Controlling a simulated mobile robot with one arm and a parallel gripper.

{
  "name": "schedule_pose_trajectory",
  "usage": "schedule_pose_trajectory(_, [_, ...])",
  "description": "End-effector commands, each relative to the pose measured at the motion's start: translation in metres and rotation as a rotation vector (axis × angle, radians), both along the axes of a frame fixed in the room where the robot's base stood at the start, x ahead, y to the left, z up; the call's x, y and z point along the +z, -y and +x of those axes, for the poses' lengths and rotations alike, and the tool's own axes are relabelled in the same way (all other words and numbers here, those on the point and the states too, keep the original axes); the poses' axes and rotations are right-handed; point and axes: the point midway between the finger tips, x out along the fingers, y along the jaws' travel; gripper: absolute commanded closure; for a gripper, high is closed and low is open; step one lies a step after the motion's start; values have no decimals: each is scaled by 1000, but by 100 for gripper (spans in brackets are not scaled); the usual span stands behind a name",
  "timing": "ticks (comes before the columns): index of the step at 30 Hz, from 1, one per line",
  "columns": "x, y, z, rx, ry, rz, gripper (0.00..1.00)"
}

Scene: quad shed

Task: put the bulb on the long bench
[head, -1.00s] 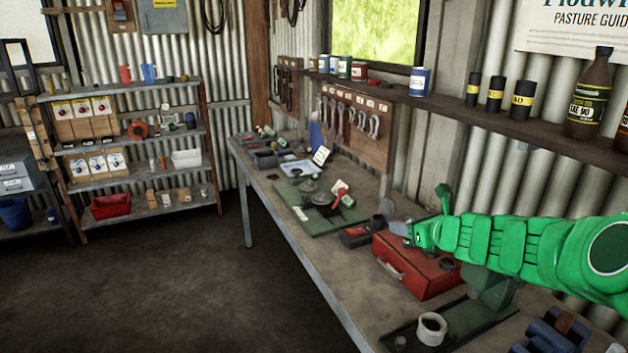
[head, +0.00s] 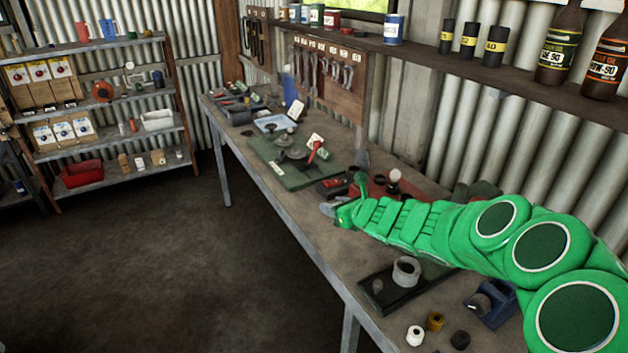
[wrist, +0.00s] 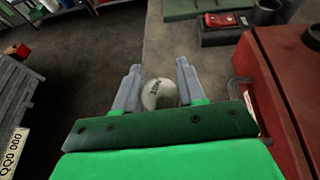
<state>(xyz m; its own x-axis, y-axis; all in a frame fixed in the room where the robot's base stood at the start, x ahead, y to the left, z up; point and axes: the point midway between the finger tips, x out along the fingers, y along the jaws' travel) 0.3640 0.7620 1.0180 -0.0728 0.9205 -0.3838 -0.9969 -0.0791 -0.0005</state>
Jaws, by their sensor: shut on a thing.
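My gripper (wrist: 158,88) is shut on the bulb (wrist: 156,96), a whitish rounded piece with dark print between the two grey fingers in the wrist view. In the head view my gripper (head: 328,209) is over the front part of the long bench (head: 305,235), near its front edge; the bulb cannot be made out there. In the wrist view the bench top (wrist: 195,55) lies beyond and right of the bulb, with dark floor to the left. The bulb appears held above the surface; its exact height is unclear.
A red toolbox (wrist: 275,95) stands just right of the gripper. A green mat (head: 275,165) with parts lies farther along the bench. A dark tray with a pale ring (head: 406,270) and small loose pieces are nearer. A bare strip runs along the front edge.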

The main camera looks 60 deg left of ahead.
Motion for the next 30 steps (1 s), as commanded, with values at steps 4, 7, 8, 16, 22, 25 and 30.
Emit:
schedule_pose_trajectory(4, [-17, 0, 0, -1, -2, 0, 91])
schedule_pose_trajectory(7, [-23, 0, 0, 0, -1, 1, 91])
schedule_pose_trajectory(8, [-24, 0, 0, -1, -2, 2, 91])
schedule_pose_trajectory(16, [-49, 0, 0, -1, -3, 1, 91])
schedule_pose_trajectory(22, [-65, 0, 0, 0, -1, 1, 91])
schedule_pose_trajectory(25, [-65, 0, 0, 0, -1, 1, 91])
schedule_pose_trajectory(30, [-66, 0, 0, 0, -1, 1, 91])
